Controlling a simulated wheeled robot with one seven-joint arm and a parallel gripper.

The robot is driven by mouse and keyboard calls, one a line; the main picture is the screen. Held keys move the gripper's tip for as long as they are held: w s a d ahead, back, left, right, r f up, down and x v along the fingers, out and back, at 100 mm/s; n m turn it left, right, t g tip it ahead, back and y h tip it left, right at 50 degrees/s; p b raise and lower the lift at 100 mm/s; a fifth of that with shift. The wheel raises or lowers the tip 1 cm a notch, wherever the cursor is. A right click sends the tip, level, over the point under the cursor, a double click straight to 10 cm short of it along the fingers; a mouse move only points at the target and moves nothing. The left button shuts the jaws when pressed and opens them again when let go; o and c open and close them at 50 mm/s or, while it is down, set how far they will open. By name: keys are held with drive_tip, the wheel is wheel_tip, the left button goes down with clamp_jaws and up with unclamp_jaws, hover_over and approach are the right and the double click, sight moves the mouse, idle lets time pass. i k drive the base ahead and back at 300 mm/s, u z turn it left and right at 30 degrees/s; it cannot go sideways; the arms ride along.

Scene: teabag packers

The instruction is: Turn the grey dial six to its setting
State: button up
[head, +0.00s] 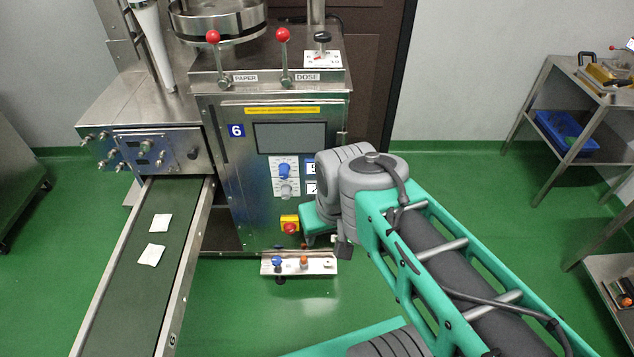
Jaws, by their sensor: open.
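The grey dial (287,190) sits low on the front panel of the steel machine (237,196) marked with a blue 6 sign (236,130). It is just below a blue dial (284,170) on a white scale plate. The dial's pointer and scale marks are too small to read. My arm reaches in from the lower right, and its grey joint stands just right of the dials. My gripper's fingers are hidden behind my own arm links. I see nothing touching the dial.
A dark screen (291,138) is above the dials. A red stop button (290,226) on yellow is below, near my arm. Red-knobbed levers (283,36) stand on top. A green conveyor (140,270) with two teabags runs at left. A steel rack (604,95) stands at right.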

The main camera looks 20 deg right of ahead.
sight(287, 188)
drive_tip(key=i, duration=0.35)
drive_tip(key=u, duration=2.15)
